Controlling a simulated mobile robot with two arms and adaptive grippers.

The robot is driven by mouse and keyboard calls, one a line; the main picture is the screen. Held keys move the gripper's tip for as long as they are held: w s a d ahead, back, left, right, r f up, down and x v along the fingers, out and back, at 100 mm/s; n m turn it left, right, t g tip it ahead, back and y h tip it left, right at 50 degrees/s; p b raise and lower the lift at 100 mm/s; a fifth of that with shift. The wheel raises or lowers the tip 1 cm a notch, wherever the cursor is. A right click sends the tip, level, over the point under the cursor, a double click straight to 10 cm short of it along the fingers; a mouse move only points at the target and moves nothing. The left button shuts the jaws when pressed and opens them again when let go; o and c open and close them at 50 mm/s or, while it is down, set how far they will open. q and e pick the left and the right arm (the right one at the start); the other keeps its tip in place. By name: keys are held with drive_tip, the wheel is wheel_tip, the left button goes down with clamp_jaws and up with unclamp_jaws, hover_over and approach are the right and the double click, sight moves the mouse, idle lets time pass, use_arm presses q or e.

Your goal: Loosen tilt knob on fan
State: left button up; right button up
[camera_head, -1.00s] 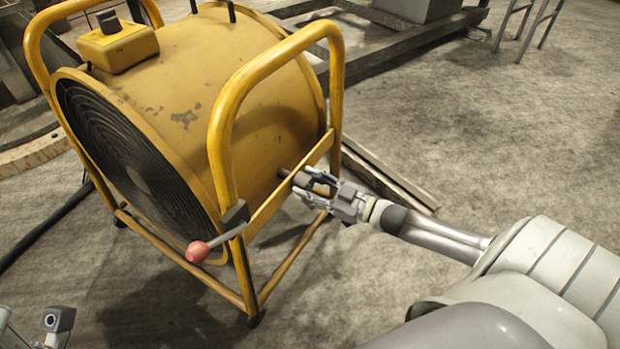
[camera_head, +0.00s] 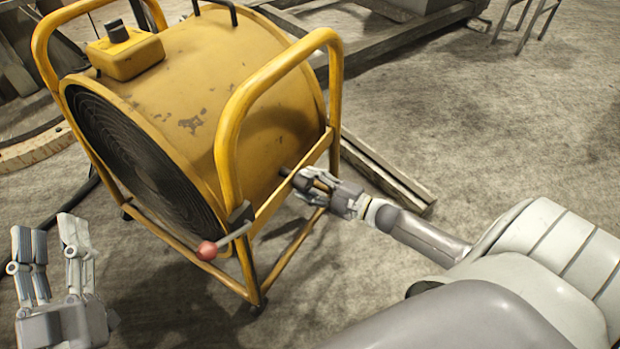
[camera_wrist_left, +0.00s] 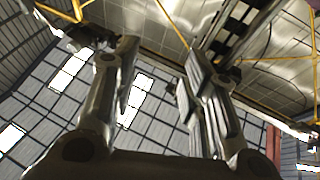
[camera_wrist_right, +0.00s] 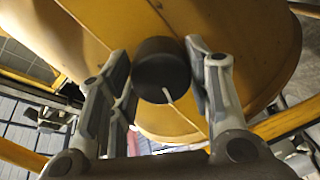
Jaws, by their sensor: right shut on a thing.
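The yellow drum fan (camera_head: 240,95) stands in its tubular frame on the floor in the head view. Its tilt knob, a dark round knob with a pale line, shows between my right fingers in the right wrist view (camera_wrist_right: 162,70). My right gripper (camera_head: 302,180) is shut on the knob at the fan's right side; it also shows in the right wrist view (camera_wrist_right: 160,85). In the head view the fingers mostly hide the knob. My left gripper (camera_head: 52,250) is open and empty at the lower left, fingers pointing up; its spread fingers also show in the left wrist view (camera_wrist_left: 155,80).
A lever with a red ball end (camera_head: 207,250) sticks out from the frame's near corner, between the two grippers. The yellow side rail (camera_head: 290,190) runs close to my right gripper. Wooden planks (camera_head: 385,175) lie behind it.

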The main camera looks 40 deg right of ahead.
drive_tip(key=shift+n, duration=0.9)
drive_tip(key=shift+a+n, duration=0.1)
drive_tip(key=shift+n, duration=1.4)
use_arm(q)
drive_tip(key=shift+w+f+g+y, duration=0.2)
drive_tip(key=shift+f+g+y, duration=0.1)
drive_tip(key=shift+f, duration=0.35)
use_arm(e)
drive_tip(key=shift+n, duration=0.9)
use_arm(q)
drive_tip(key=shift+r, duration=0.1)
drive_tip(key=shift+r, duration=0.1)
use_arm(e)
drive_tip(key=o, duration=1)
